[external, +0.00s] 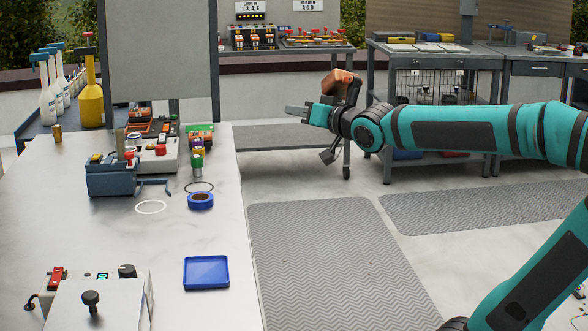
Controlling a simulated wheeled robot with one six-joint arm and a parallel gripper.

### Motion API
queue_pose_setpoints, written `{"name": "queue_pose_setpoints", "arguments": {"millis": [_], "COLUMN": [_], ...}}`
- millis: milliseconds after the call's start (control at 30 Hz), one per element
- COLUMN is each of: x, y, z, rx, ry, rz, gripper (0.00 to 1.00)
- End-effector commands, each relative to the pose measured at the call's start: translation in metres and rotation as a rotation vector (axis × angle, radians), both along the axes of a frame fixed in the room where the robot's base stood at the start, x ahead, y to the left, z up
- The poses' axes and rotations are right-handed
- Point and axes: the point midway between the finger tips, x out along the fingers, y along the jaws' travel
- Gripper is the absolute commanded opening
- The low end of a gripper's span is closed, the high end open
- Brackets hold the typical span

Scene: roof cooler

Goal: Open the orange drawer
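I cannot make out an orange drawer in the external view. My gripper (297,111) is in the air right of the light worktop, with its grey fingers pointing left. The fingers look close together, but they are too small to tell whether they are open or shut. An orange-brown block (342,86) shows right above my wrist. I cannot tell whether it is attached to the arm or stands behind it.
The worktop (95,240) holds a blue vise-like device (112,178), a blue tape ring (200,200), a blue tray (206,272) and a control box (95,303). A grey bench with a grey drawer (533,69) stands back right. Floor mats (330,260) lie clear.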

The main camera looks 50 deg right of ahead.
Motion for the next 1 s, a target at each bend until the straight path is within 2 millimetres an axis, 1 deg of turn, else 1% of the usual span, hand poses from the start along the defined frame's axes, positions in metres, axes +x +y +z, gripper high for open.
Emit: {"name": "queue_pose_setpoints", "arguments": {"millis": [33, 200, 367, 500, 667, 800, 1000], "x": [0.014, 0.054, 0.089, 0.116, 0.142, 0.161, 0.181], "y": [-0.009, -0.033, -0.058, -0.079, -0.105, -0.127, -0.157], "z": [-0.009, -0.036, -0.066, -0.097, -0.136, -0.172, -0.227], "rx": [0.03, 0.152, 0.274, 0.389, 0.526, 0.656, 0.85], "ry": [0.004, -0.007, -0.013, -0.015, -0.013, -0.009, 0.003], "rz": [-0.009, -0.026, -0.034, -0.035, -0.032, -0.029, -0.018], "gripper": [0.19, 0.19, 0.19, 0.19, 0.19, 0.19, 0.19]}}
